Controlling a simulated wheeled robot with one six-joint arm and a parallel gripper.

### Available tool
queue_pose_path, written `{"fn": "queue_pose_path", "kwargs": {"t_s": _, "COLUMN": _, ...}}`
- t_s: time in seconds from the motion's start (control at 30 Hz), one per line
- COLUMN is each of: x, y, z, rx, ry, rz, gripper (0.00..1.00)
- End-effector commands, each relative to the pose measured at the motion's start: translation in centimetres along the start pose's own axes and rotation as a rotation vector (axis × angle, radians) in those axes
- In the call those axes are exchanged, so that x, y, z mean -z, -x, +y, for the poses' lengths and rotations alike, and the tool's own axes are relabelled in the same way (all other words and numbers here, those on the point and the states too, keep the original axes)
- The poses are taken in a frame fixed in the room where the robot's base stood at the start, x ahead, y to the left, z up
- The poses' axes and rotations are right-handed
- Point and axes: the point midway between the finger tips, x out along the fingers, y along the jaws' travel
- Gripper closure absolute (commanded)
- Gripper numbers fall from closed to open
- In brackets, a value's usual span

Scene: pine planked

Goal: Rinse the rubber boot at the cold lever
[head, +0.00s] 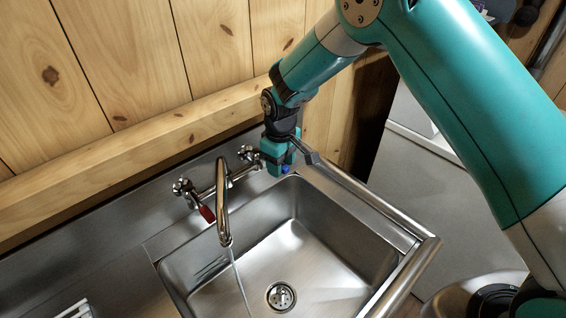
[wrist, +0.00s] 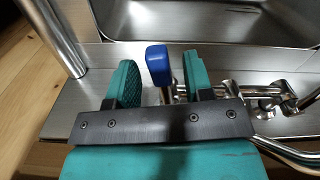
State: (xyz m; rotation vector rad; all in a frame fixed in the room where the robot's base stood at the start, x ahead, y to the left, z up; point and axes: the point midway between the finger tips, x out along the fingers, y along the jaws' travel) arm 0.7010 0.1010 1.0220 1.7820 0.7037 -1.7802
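The cold lever, blue-ended, shows in the wrist view (wrist: 158,62) between the two teal fingers of my gripper (wrist: 160,78). The fingers are apart, with gaps on both sides of the blue end. In the head view my gripper (head: 278,158) is at the right end of the tap, and a little of the blue lever (head: 285,169) shows beneath it. The red lever (head: 207,214) is at the tap's left end. A thin stream of water (head: 239,281) runs from the spout (head: 224,239) into the steel sink (head: 335,240). No rubber boot is seen in either view.
A metal rail (head: 405,270) runs along the right side of the sink. A wooden ledge (head: 130,150) and plank wall stand behind the tap. The drain (head: 281,297) is uncovered, and the sink floor looks empty. A white rack (head: 76,311) shows at the lower left.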

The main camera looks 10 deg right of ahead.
Motion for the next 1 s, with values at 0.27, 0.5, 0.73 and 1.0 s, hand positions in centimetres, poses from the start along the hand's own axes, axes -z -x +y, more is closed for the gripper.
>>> {"fn": "queue_pose_path", "kwargs": {"t_s": 0.27, "x": 0.0, "y": 0.1, "z": 0.1, "rx": 0.0, "ry": -0.001, "rz": 0.0, "gripper": 0.53}}
{"fn": "queue_pose_path", "kwargs": {"t_s": 0.5, "x": 0.1, "y": 3.6, "z": 0.1, "rx": -0.002, "ry": -0.001, "rz": 0.006, "gripper": 0.53}}
{"fn": "queue_pose_path", "kwargs": {"t_s": 0.73, "x": 0.1, "y": 9.5, "z": 0.1, "rx": -0.002, "ry": -0.001, "rz": 0.006, "gripper": 0.53}}
{"fn": "queue_pose_path", "kwargs": {"t_s": 1.0, "x": 0.0, "y": 15.3, "z": 0.1, "rx": -0.001, "ry": -0.001, "rz": 0.004, "gripper": 0.53}}
